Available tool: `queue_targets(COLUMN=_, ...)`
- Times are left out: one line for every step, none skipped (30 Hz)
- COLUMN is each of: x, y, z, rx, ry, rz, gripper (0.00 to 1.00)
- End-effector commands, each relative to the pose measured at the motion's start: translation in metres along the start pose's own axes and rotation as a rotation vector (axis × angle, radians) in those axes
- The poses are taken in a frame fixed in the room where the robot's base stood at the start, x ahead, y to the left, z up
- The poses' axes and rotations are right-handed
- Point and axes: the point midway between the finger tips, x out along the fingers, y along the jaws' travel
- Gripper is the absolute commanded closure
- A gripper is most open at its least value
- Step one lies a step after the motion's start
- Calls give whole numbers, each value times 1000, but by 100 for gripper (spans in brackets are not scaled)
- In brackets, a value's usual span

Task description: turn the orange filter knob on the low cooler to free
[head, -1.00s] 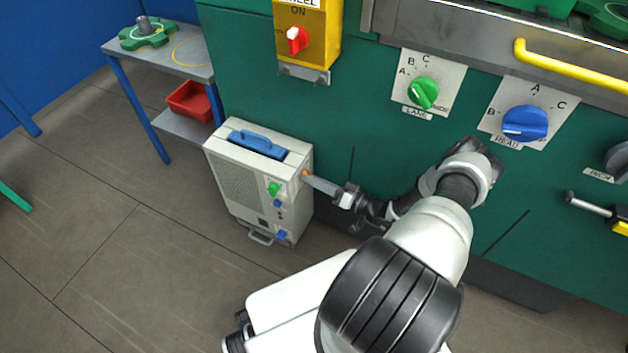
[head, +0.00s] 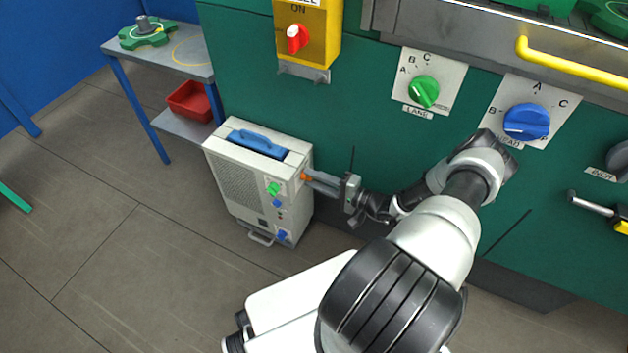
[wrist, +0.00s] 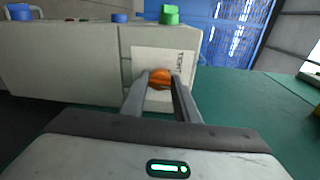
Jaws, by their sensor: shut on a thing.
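The low cooler (head: 240,180) is a cream box with a blue handle on top, standing on the floor against the green cabinet; it also fills the left of the wrist view (wrist: 60,60). The orange filter knob (wrist: 160,78) sits on a pale plate (wrist: 150,55) on the cooler's side. It shows as a small orange spot in the head view (head: 305,177). My gripper (wrist: 160,85) is shut on the knob, one finger on each side; it reaches in from the right in the head view (head: 312,180). The fingers hide part of the plate's lettering, so the knob's setting cannot be read.
A green knob (head: 274,188) and blue knobs (head: 282,235) are on the cooler's front. The green cabinet (head: 350,110) stands close behind my gripper. A shelf with a red bin (head: 190,101) is at the left. The floor in front is clear.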

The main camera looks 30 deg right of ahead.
Motion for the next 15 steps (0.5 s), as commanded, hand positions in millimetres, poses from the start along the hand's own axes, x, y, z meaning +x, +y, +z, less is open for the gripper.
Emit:
queue_targets(x=1, y=-2, z=0, rx=43, ry=-4, rz=-2, gripper=94)
queue_targets(x=1, y=-2, z=-1, rx=71, ry=-6, rz=0, gripper=94)
queue_targets(x=1, y=-2, z=-1, rx=108, ry=-9, rz=2, gripper=94)
queue_targets(x=1, y=-2, z=-1, rx=137, ry=-11, rz=4, gripper=94)
queue_targets(x=1, y=-2, z=-1, rx=165, ry=-13, rz=6, gripper=94)
queue_targets(x=1, y=-3, z=-1, rx=202, ry=-16, rz=9, gripper=94)
queue_targets(x=1, y=-3, z=-1, rx=230, ry=-18, rz=11, gripper=94)
queue_targets(x=2, y=-3, z=-1, rx=257, ry=-21, rz=13, gripper=94)
queue_targets(x=2, y=-3, z=-1, rx=294, ry=-23, rz=15, gripper=94)
queue_targets(x=2, y=-3, z=-1, rx=321, ry=-25, rz=17, gripper=94)
queue_targets(x=2, y=-3, z=-1, rx=347, ry=-27, rz=19, gripper=94)
queue_targets(x=2, y=-3, z=-2, rx=382, ry=-29, rz=21, gripper=94)
queue_targets(x=2, y=-4, z=-2, rx=406, ry=-31, rz=23, gripper=94)
queue_targets(x=2, y=-4, z=-2, rx=429, ry=-32, rz=24, gripper=94)
queue_targets(x=2, y=-4, z=-2, rx=460, ry=-34, rz=26, gripper=94)
